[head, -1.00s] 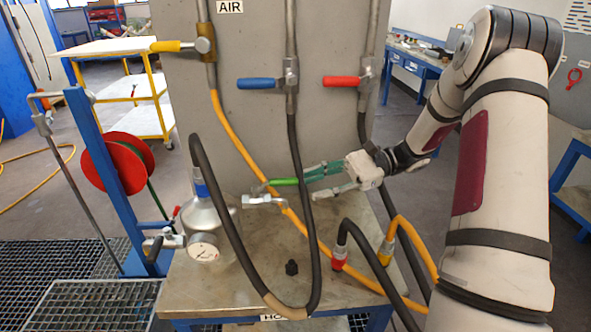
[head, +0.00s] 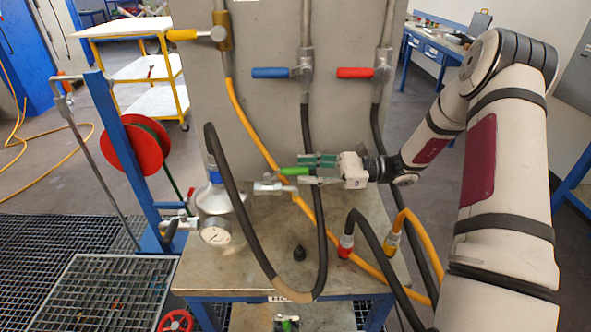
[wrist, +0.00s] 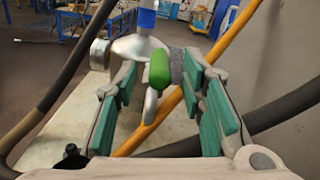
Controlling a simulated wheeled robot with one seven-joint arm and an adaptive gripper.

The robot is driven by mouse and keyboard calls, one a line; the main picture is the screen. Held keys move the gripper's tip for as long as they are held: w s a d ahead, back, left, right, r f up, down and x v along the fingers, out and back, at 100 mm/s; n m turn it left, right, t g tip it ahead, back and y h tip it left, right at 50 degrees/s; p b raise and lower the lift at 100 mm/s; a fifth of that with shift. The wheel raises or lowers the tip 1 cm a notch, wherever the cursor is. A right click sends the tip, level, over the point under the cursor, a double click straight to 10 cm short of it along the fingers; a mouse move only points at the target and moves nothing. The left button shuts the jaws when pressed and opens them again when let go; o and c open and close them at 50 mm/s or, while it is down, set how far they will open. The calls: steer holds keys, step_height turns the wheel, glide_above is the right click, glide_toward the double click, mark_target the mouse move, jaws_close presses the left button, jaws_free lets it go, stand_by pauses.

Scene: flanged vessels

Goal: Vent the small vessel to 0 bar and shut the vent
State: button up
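The small vessel (head: 212,200) is a silver flask with a blue band at its neck, on the left of the bench top. Its white round gauge (head: 216,236) faces me; the needle is too small to read. A green-handled lever (head: 294,171) is right of the vessel, above a metal fitting (head: 268,188). My gripper (head: 318,170) is just right of this lever. In the wrist view, the green handle (wrist: 159,69) shows end-on between my spread green-padded fingers (wrist: 165,90), with gaps on both sides. The vessel's silver top (wrist: 135,47) shows beyond it.
A black hose (head: 240,225) loops in front of the vessel, and a yellow hose (head: 262,150) crosses behind the lever. Red and yellow hose couplings (head: 346,246) stand at the bench's right. A black knob (head: 299,253) stands on the bench (head: 240,270), with bare top around it.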

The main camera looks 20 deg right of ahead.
mark_target(295, 168)
steer(key=shift+x, duration=1.75)
jaws_close()
